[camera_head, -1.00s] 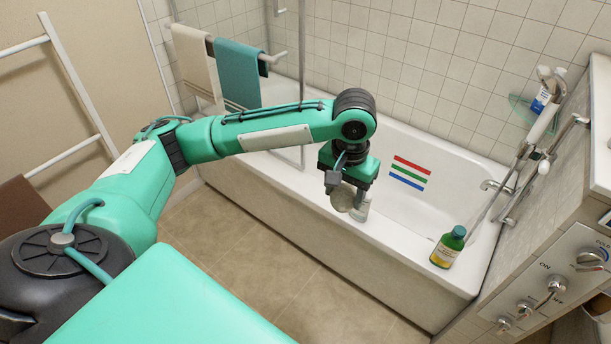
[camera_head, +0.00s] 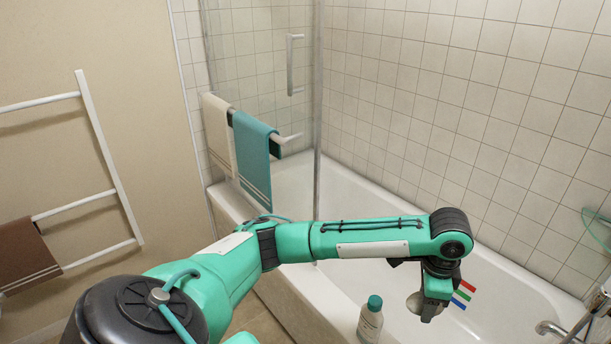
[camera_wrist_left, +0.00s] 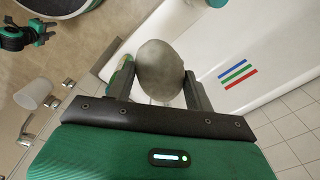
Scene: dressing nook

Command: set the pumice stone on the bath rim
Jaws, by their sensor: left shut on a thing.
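The pumice stone (camera_wrist_left: 163,70) is a grey rounded lump between the two fingers of my left gripper (camera_wrist_left: 160,88), which is shut on it. In the head view the stone (camera_head: 414,303) shows partly, beside the left gripper (camera_head: 428,312), held in front of the white bath's inside. The bath's front rim (camera_head: 325,300) runs below my left arm, which hides part of it. The gap between stone and rim cannot be judged. A small green and black gripper, seemingly my right one (camera_wrist_left: 40,30), shows at the wrist view's top left corner.
A white bottle with a teal cap (camera_head: 370,322) stands by the rim, left of the gripper. Red, green and blue stripes (camera_head: 464,292) mark the bath. A glass screen, towels (camera_head: 243,150) and a tap (camera_head: 552,328) are around it. The rim left of the bottle looks clear.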

